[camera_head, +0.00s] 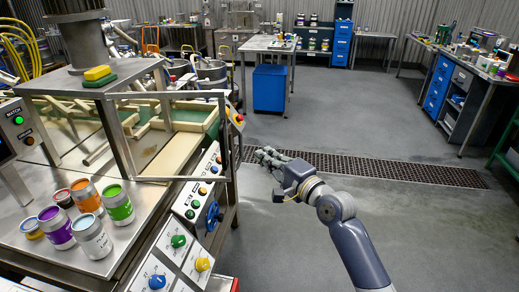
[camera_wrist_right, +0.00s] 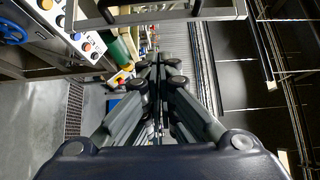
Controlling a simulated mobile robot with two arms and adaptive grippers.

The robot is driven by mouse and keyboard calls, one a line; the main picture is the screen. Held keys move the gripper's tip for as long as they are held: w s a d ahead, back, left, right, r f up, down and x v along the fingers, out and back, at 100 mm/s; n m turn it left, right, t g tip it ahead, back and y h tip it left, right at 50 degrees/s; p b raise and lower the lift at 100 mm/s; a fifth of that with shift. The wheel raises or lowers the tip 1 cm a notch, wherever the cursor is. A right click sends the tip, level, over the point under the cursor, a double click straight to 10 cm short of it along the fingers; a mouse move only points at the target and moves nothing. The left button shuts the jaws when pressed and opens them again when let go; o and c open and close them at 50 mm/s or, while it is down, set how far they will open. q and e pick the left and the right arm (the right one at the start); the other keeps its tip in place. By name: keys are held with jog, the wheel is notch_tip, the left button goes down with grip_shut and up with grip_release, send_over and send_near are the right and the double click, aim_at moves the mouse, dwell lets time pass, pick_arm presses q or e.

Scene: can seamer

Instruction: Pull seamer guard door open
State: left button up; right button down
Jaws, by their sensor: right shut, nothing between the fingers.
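The seamer guard door (camera_head: 223,130) is a thin grey metal frame at the front right of the seamer in the head view. What looks like its bar also crosses the top of the right wrist view (camera_wrist_right: 160,19). My right gripper (camera_head: 262,154) is to the right of the door frame, over the floor beside the seamer, apart from the frame. In the right wrist view its dark fingers (camera_wrist_right: 157,70) are closed together with nothing between them. My left gripper is not in view.
The seamer's control panel (camera_head: 208,170) with coloured buttons and a blue handwheel (camera_head: 213,215) sits below the door. Paint cans (camera_head: 92,236) stand on the steel table at left. A floor grate (camera_head: 370,168) and open floor lie to the right.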

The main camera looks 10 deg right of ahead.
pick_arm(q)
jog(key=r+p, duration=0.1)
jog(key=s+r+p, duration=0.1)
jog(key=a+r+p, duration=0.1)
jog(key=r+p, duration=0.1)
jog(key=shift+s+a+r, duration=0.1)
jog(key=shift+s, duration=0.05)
pick_arm(e)
jog(key=w+a, duration=0.5)
jog(key=a, duration=0.3)
jog(key=shift+w, duration=0.25)
